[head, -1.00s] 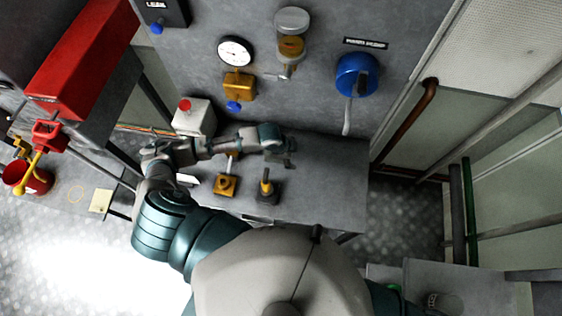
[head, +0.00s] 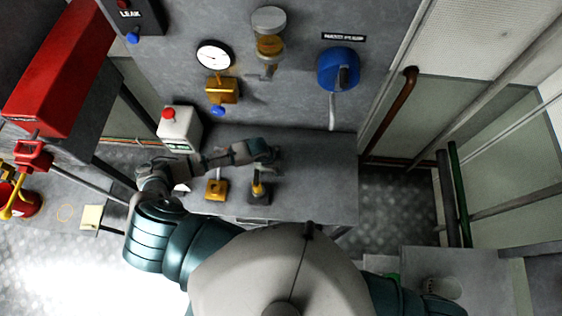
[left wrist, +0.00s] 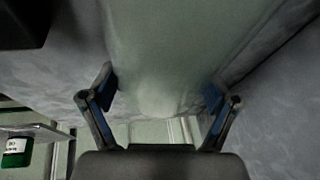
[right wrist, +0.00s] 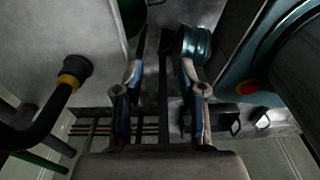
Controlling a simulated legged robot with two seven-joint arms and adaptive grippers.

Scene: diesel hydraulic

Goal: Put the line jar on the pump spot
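The pump spot is not clearly identifiable; a blue round pump-like unit (head: 338,69) is on the wall under a label plate. My left gripper (head: 272,156) is above the grey bench, just behind a black and yellow post. In the left wrist view the left gripper (left wrist: 162,95) is open, with no clear object held. The right gripper (right wrist: 160,85) is open and empty in its wrist view; the head view does not show it clearly.
The bench (head: 315,185) is bare on its right side. A yellow block (head: 216,190) and the black-based post (head: 258,190) stand near its front edge. A white box with a red button (head: 180,128) is at its back left. A green labelled container (left wrist: 16,150) shows in the left wrist view.

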